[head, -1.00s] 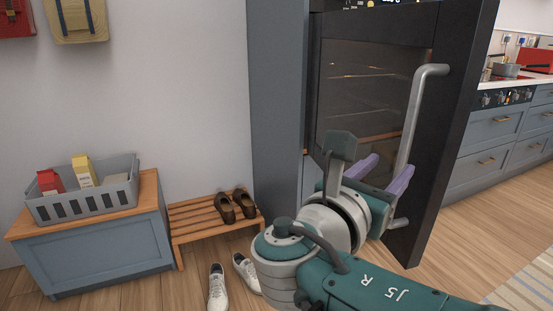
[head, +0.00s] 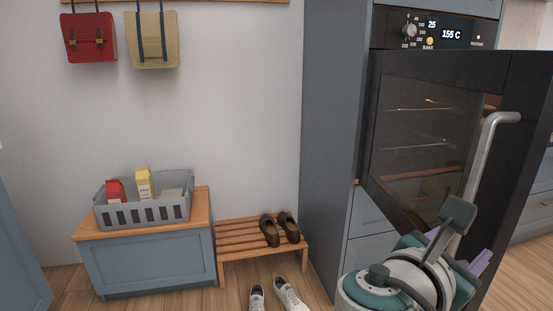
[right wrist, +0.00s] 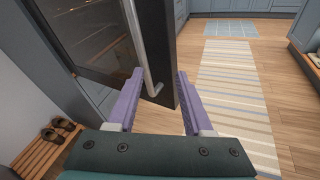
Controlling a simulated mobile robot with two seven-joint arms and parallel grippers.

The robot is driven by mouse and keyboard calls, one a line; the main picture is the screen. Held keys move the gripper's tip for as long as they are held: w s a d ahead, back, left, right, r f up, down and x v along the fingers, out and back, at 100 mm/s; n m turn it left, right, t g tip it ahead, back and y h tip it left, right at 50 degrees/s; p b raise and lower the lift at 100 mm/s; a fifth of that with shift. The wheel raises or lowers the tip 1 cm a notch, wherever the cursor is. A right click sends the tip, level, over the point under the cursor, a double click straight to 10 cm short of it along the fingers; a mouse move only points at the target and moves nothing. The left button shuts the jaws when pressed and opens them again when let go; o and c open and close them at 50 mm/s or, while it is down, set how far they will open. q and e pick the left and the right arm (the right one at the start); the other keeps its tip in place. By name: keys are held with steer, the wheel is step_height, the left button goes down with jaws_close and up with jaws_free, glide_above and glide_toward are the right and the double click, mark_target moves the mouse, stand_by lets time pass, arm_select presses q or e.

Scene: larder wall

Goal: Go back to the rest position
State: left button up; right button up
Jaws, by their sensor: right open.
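The oven door (head: 515,170) stands open, with a grey bar handle (head: 480,160) on its outer face. My right gripper (head: 480,262) is at the lower right of the head view, close to the lower part of the handle. Its purple fingers are partly hidden behind its own wrist. In the right wrist view the fingers (right wrist: 160,75) are spread apart and empty. The handle's lower end (right wrist: 156,88) shows between them in the picture; I cannot tell whether they touch it. My left gripper is not in view.
A grey crate (head: 150,213) with cartons sits on a blue cabinet (head: 150,262) at left. A slatted shoe rack (head: 235,237) holds brown shoes, with white shoes (head: 287,293) on the floor. A striped rug (right wrist: 235,100) lies on open floor past the door.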

steer(key=s+a+m+g+y+p, duration=0.3)
steer(key=s+m+g+y+p, duration=0.2)
steer(key=s+m+y+p, duration=0.6)
steer(key=s+a+r+m+y+p, duration=0.3)
steer(key=s+a+r+m+p, duration=0.15)
steer(key=s+r+m, duration=0.65)
arm_select(q)
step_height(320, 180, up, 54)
steer(key=p, duration=3.6)
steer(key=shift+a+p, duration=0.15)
steer(key=shift+p, duration=0.25)
arm_select(e)
step_height(320, 180, up, 38)
steer(key=s+n, duration=0.2)
steer(key=shift+a+r, duration=0.15)
steer(key=shift+a, duration=0.25)
